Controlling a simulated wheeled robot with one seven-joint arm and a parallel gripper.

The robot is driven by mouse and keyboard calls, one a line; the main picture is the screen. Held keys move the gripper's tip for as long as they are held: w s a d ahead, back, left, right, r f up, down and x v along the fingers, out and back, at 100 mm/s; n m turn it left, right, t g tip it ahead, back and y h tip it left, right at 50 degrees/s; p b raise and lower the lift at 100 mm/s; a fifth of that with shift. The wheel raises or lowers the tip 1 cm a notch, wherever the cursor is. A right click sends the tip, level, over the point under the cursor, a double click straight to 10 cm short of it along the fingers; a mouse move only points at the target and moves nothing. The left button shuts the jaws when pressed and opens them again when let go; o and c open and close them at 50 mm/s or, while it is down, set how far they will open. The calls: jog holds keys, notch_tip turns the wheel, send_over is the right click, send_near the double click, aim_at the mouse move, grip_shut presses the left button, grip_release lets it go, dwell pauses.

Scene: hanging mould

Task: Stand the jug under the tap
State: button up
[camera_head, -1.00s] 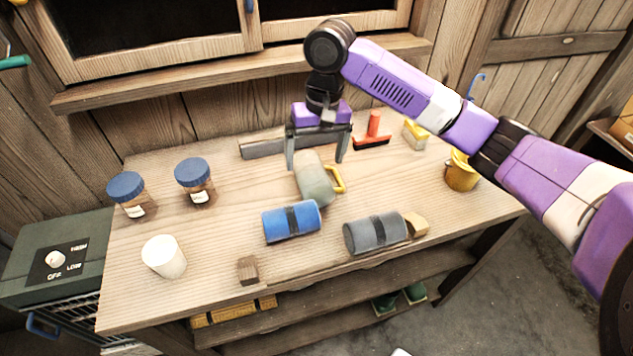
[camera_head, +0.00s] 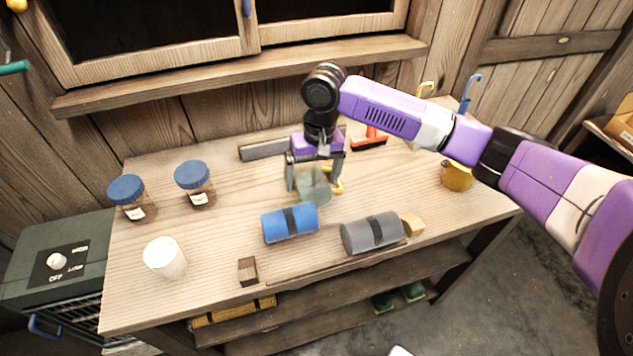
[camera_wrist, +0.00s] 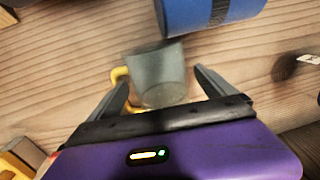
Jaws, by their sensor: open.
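A grey-green jug (camera_head: 313,187) with a yellow handle (camera_head: 337,187) is on the workbench near its middle. It seems to lie on its side, though my gripper hides part of it. In the wrist view the jug (camera_wrist: 160,75) shows between the fingers, its handle on the left. My gripper (camera_head: 312,186) is open, pointing down, with a finger on either side of the jug. Contact cannot be told. I cannot pick out a tap for certain; a blue hooked piece (camera_head: 471,88) and a yellow hooked piece (camera_head: 425,87) stick up at the back right.
A blue roll (camera_head: 290,222) lies just in front of the jug, with a grey roll (camera_head: 371,233) to its right. Two blue-lidded jars (camera_head: 194,184) and a white cup (camera_head: 165,258) stand left. A yellow pot (camera_head: 457,176) stands right. The bench's left-centre is clear.

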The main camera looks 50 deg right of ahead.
jog(key=shift+f, duration=0.25)
dwell(0.4)
jog(key=c, duration=1.7)
jog(key=shift+r, duration=0.2)
jog(key=shift+r+b, duration=0.6)
jog(key=shift+r, duration=9.5)
